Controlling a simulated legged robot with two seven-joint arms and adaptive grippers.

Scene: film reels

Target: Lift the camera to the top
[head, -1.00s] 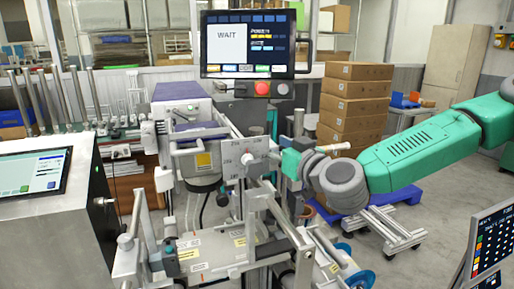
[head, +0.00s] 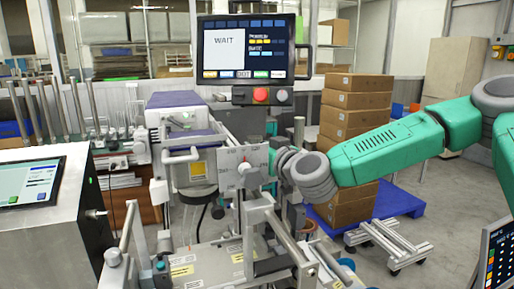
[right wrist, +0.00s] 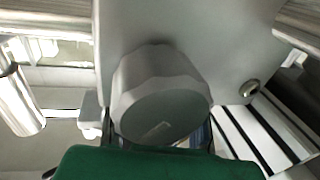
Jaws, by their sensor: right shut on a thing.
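A grey knob (right wrist: 160,95) fills the middle of the right wrist view, in front of a flat light-grey plate (right wrist: 225,40). In the head view the upright plate (head: 232,172) stands at the middle of the machine, with markings on its face. My right gripper (head: 271,160) reaches in from the right and is shut on the knob at the plate. Its green body shows at the bottom of the right wrist view; its fingertips are mostly hidden by the knob. I cannot pick out the camera with certainty. My left gripper is not in view.
A screen reading WAIT (head: 246,48) stands above the machine, with a red button below it. Metal bars and rails (head: 285,225) lie close in front of and below the plate. Stacked cardboard boxes (head: 355,110) stand on a blue pallet (head: 400,203) behind my right arm.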

